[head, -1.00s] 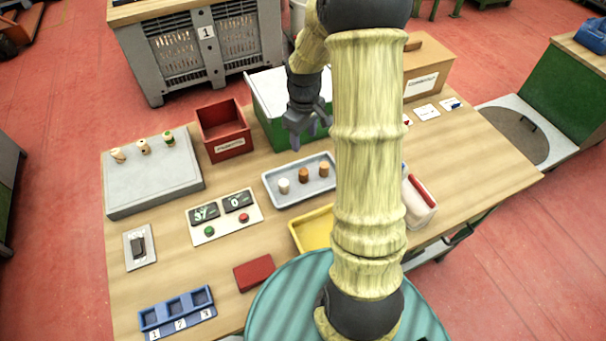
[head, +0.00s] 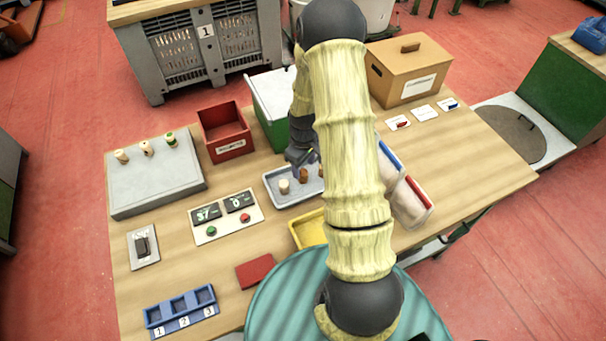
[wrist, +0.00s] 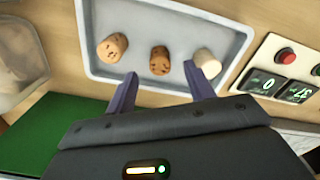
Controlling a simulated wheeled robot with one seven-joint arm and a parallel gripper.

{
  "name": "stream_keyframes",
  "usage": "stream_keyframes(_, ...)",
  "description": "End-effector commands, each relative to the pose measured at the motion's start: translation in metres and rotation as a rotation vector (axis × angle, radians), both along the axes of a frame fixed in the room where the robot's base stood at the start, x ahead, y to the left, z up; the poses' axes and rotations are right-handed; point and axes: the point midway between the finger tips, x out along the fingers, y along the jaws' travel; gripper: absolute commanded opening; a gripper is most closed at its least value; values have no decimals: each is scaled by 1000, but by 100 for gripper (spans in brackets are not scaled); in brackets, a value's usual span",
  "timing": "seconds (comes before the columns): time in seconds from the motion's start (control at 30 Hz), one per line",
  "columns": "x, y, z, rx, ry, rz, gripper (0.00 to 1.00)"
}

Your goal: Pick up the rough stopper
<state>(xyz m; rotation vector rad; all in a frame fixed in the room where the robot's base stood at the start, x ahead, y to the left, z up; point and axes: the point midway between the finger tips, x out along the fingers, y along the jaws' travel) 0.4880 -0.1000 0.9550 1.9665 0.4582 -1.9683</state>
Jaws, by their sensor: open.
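Three stoppers stand in a pale grey tray (head: 278,201). The middle one (wrist: 160,60) is darkest brown with dark pits and looks roughest; it also shows in the head view (head: 304,175). A lighter tan stopper (wrist: 112,47) with a few dark marks is left of it in the wrist view; my arm partly hides it in the head view. A smooth whitish stopper (wrist: 207,62) is on the other side. My gripper (wrist: 161,70) is open and empty, its fingertips spread to either side of the middle stopper in the wrist view. Its height above the tray is unclear.
A green-sided box (head: 270,105) and a red bin (head: 224,130) stand behind the tray. A panel (head: 226,217) with displays and buttons lies to the left, a yellow tray (head: 308,230) in front. A grey block (head: 155,180) bears more stoppers.

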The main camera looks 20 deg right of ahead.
Motion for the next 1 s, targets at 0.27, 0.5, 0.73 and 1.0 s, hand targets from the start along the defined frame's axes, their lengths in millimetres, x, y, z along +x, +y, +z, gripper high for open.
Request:
stream_keyframes(0.27,0,0,-3,0,0,0,53)
stream_keyframes(0.5,0,0,-8,0,1,1,53)
stream_keyframes(0.73,1,1,-30,0,4,0,53)
stream_keyframes(1.0,2,0,-54,0,1,0,53)
